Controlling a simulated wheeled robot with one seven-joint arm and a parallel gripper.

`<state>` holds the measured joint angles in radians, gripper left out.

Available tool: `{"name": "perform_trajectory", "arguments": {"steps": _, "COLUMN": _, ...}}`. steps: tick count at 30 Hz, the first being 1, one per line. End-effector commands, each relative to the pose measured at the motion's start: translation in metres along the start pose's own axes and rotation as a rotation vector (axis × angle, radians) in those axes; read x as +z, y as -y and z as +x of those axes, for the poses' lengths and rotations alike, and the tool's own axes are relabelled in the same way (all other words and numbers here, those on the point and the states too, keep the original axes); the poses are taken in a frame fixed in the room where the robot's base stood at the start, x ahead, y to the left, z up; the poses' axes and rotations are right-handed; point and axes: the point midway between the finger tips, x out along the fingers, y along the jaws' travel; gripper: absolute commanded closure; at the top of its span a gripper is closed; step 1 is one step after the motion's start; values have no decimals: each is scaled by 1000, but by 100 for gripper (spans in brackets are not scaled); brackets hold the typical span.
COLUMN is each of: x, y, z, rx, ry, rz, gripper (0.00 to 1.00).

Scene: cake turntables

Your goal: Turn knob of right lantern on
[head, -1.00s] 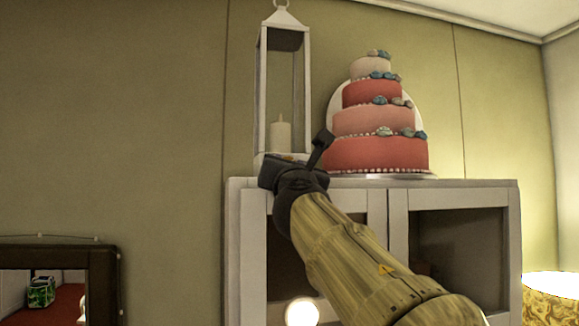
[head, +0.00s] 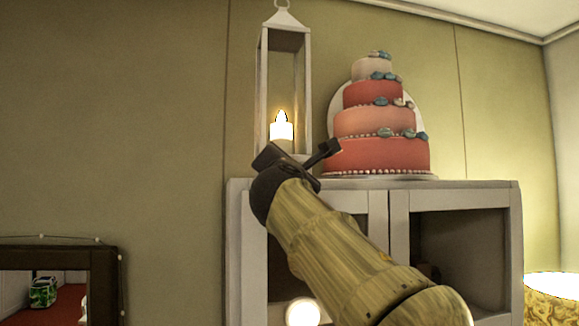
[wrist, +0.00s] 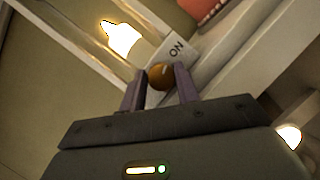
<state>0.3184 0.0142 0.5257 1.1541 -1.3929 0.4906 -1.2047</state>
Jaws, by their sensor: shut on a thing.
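The white lantern (head: 262,95) stands on the left end of the white cabinet top. The candle (head: 281,128) inside it is lit with a bright flame; it also shows in the wrist view (wrist: 125,38). In the wrist view, the round orange-brown knob (wrist: 161,76) on the lantern's base sits between my gripper's fingers, beside an "ON" label (wrist: 176,48). My gripper (wrist: 160,88) is shut on the knob. In the head view my gripper (head: 298,158) is at the lantern's base and hides the knob.
A tiered pink and red cake (head: 375,122) stands close to the right of the lantern. The white cabinet (head: 455,196) is below both. A dark-framed mirror (head: 105,285) is at lower left. A round glowing light (head: 302,312) shows low in front of the cabinet.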

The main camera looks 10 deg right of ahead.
Motion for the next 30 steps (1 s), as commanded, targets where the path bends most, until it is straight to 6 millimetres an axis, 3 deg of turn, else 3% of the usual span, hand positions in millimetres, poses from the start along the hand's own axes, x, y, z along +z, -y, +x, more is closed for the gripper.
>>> {"name": "perform_trajectory", "arguments": {"steps": 11, "x": -1, "y": 1, "z": 0, "rx": -3, "ry": -2, "rz": 4, "gripper": 91}}
{"name": "perform_trajectory", "arguments": {"steps": 12, "x": -1, "y": 0, "z": 0, "rx": -3, "ry": -2, "rz": 4, "gripper": 61}}
{"name": "perform_trajectory", "arguments": {"steps": 15, "x": -1, "y": 0, "z": 0, "rx": -3, "ry": -1, "rz": 4, "gripper": 47}}
{"name": "perform_trajectory", "arguments": {"steps": 30, "x": -2, "y": 2, "z": 1, "rx": -7, "ry": -2, "rz": 4, "gripper": 47}}
